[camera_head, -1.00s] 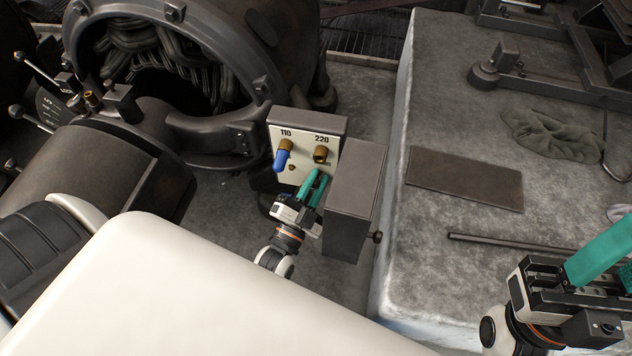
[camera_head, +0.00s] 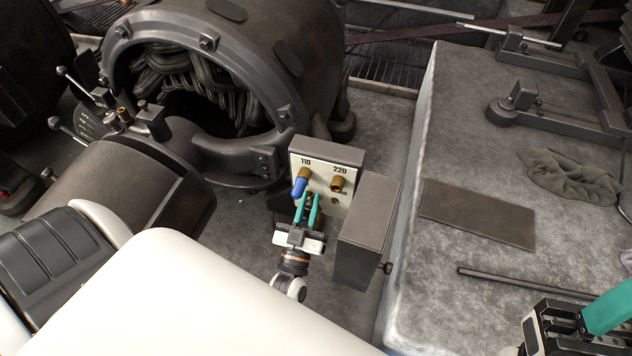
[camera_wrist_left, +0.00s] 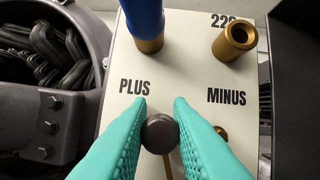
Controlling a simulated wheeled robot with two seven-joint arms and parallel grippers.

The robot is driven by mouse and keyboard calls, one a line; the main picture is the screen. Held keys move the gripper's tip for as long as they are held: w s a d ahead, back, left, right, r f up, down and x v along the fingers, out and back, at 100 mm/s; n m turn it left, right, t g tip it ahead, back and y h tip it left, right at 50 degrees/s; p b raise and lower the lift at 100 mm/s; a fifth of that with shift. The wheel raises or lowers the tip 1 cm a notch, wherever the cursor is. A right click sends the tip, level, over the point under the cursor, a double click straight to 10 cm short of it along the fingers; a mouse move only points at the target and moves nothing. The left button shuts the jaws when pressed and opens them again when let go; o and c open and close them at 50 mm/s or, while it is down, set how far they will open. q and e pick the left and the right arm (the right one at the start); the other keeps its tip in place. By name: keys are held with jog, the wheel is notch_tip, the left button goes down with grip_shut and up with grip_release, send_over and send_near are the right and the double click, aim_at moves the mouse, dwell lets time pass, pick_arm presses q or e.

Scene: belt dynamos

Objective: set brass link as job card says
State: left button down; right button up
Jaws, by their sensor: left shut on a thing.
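The pale terminal board (camera_head: 324,172) carries the marks 110 and 220, and PLUS and MINUS show in the left wrist view. A blue-sleeved post (camera_head: 299,188) stands under 110, and a bare brass post (camera_head: 338,184) under 220. My left gripper (camera_head: 307,208) is at the lower part of the board, below the blue-sleeved post. In the left wrist view its teal fingers are shut on a dark round knob (camera_wrist_left: 160,133). A thin brass strip (camera_wrist_left: 168,166) shows below the knob, mostly hidden; I cannot tell where its ends sit. My right gripper is partly cut off at lower right. No job card is readable.
A grey box (camera_head: 366,232) stands close to the right of my left gripper. The open machine housing (camera_head: 118,62) with cables is at left. On the stone block lie a dark flat plate (camera_head: 478,214), a cloth (camera_head: 570,176) and a rod (camera_head: 520,280).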

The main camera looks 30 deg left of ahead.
pick_arm(q)
jog(key=shift+s+a+f+n+g+y, duration=0.15)
jog(key=shift+a+n+y, duration=0.15)
jog(key=shift+n, duration=0.5)
jog(key=shift+a+f+n+g+y, duration=0.15)
jog(key=shift+n+y, duration=0.25)
jog(key=shift+n, duration=0.4)
jog(key=shift+a+n, duration=0.15)
jog(key=shift+n, duration=0.15)
jog(key=c, duration=1.3)
grip_release()
jog(key=shift+s, duration=0.1)
